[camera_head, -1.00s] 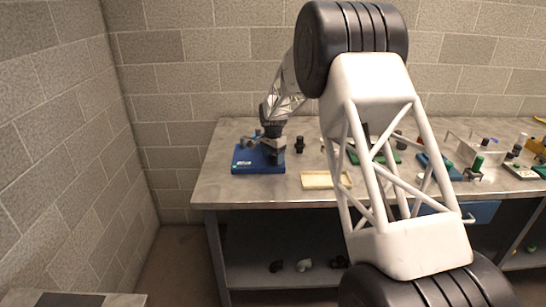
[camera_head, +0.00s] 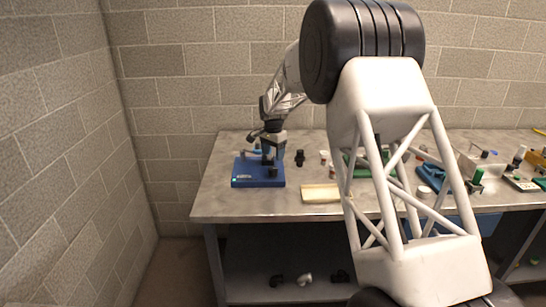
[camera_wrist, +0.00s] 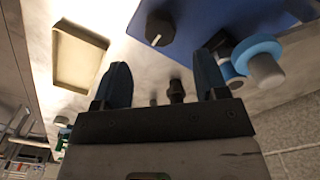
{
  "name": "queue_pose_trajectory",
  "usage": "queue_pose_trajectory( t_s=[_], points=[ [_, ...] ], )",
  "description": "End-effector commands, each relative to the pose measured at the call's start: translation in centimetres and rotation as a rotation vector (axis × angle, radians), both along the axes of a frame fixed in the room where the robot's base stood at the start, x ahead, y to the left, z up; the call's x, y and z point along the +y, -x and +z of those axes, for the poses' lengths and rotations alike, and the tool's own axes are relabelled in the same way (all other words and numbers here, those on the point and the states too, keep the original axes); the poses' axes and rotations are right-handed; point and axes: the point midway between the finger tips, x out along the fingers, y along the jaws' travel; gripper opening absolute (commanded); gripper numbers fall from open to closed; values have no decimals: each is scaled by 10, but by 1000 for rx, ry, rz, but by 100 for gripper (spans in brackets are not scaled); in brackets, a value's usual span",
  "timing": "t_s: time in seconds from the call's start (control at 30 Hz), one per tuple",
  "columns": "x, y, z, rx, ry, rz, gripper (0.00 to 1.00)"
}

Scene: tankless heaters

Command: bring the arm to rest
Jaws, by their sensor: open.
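My gripper (camera_head: 269,155) is above the blue fixture board (camera_head: 258,179) at the left end of the workbench. In the wrist view my gripper (camera_wrist: 165,88) shows two dark blue fingers spread apart with nothing held between them. The blue board (camera_wrist: 195,22) lies beyond the fingertips in that view. It carries a black knob (camera_wrist: 160,28) and a grey fitting with a blue ring (camera_wrist: 258,60). In the head view the fingertips partly overlap the board's fittings, and I cannot tell whether they touch.
A cream tray (camera_head: 321,194) lies right of the blue board. A small black fitting (camera_head: 300,158) stands behind it. Green and blue boards with parts (camera_head: 478,178) fill the right side of the bench (camera_head: 225,205). Dark fittings (camera_head: 277,280) lie on the lower shelf.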

Motion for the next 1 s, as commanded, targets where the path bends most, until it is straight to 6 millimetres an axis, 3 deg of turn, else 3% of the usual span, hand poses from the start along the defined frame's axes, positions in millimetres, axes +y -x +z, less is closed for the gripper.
queue_pose_trajectory(
  t_s=[0.33,0.53,0.77,1.0],
  points=[
    [-1,1,1,-1,-1,2,67],
    [-7,14,14,-7,-1,19,67],
    [-23,52,48,-24,-1,72,67],
    [-45,107,86,-47,-1,145,67]
  ],
)
